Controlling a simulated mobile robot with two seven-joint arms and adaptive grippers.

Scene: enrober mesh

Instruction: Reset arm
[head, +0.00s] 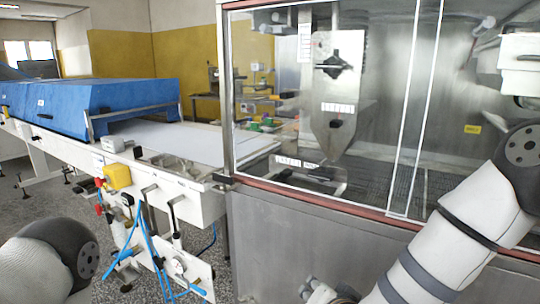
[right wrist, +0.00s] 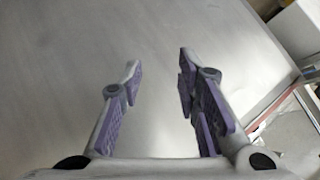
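My right gripper (right wrist: 158,85) is open and empty in the right wrist view, its two purple-padded fingers apart in front of a plain grey metal surface (right wrist: 60,60). In the head view my right arm comes in from the right and reaches down to the bottom edge, where only part of the wrist end shows. My left arm shows as a dark joint at the lower left of the head view. The left gripper is outside the frames.
A steel enrober cabinet (head: 290,240) with clear windows stands close in front of me. To its left a white conveyor (head: 180,140) runs back under a blue cover (head: 120,95). Valves and blue hoses (head: 150,240) stick out from the conveyor's side. Grey speckled floor (head: 40,210) shows at left.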

